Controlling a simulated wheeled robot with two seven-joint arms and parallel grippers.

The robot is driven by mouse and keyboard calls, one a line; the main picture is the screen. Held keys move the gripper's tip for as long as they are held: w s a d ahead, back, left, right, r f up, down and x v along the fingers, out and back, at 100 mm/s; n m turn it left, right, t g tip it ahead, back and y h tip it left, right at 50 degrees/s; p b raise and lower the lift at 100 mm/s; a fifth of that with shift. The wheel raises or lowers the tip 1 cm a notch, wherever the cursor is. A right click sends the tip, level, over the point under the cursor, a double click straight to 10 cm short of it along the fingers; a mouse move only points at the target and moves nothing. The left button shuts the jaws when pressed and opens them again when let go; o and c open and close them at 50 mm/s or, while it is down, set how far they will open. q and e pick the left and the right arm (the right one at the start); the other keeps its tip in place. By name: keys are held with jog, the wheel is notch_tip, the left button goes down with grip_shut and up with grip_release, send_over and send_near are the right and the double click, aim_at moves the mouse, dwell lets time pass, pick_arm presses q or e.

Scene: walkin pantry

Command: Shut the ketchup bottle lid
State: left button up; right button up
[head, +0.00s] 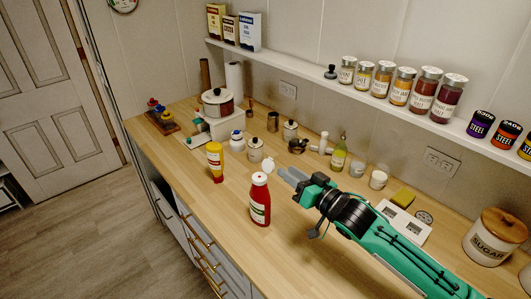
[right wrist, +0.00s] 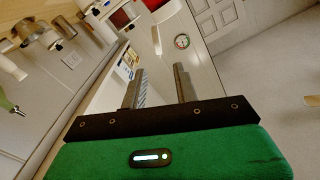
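The red ketchup bottle (head: 260,204) stands upright on the wooden counter in the head view. Its white flip lid (head: 269,166) is tilted up, open, above the white cap (head: 259,179). My right gripper (head: 286,178) is just right of the bottle top, its grey fingers pointing left toward the lid; whether they touch it I cannot tell. In the right wrist view my right gripper's fingers (right wrist: 157,88) are apart, with nothing held between them. The ketchup bottle is not clearly identifiable there. My left gripper is not in view.
An oil bottle (head: 339,158), white cups and a sugar canister (head: 495,238) line the back. The wall shelf (head: 310,81) holds jars above. The front counter is clear.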

aim_at(268, 165)
jog(key=p+x, duration=0.2)
jog(key=x, duration=0.7)
pick_arm(q)
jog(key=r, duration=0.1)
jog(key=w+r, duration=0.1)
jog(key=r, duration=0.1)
jog(key=shift+p, duration=0.3)
pick_arm(e)
jog(key=shift+w+a+f, duration=0.15)
jog(key=shift+w+a, duration=0.25)
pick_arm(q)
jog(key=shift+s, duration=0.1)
pick_arm(e)
grip_shut()
